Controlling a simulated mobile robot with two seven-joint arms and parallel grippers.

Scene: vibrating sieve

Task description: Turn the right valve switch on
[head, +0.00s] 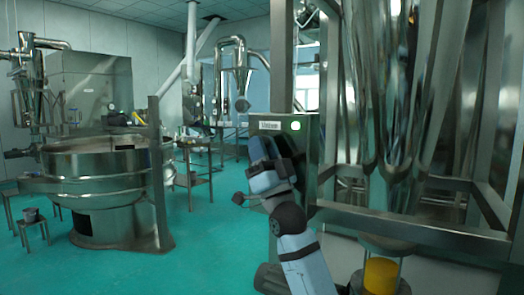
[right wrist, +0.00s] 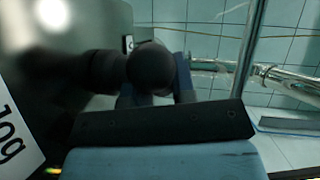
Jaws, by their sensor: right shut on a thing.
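The steel control box (head: 299,146) stands right of centre in the head view, with a label and a lit green lamp (head: 295,126) on its face. My right gripper (head: 262,160) is up against the box's left front side and hides the valve switch there. In the right wrist view a dark round-ended switch handle (right wrist: 150,68) lies ahead of the gripper. The blue-grey fingers (right wrist: 156,92) are on either side of it, shut on it. The exact angle of the switch is hard to tell. My left gripper is not in view.
Right of the box stands a steel frame (head: 420,228) with tall shiny vessels and a yellow-filled container (head: 381,275) below. A round vibrating sieve (head: 105,170) stands at the left. Green floor (head: 200,245) is clear between them.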

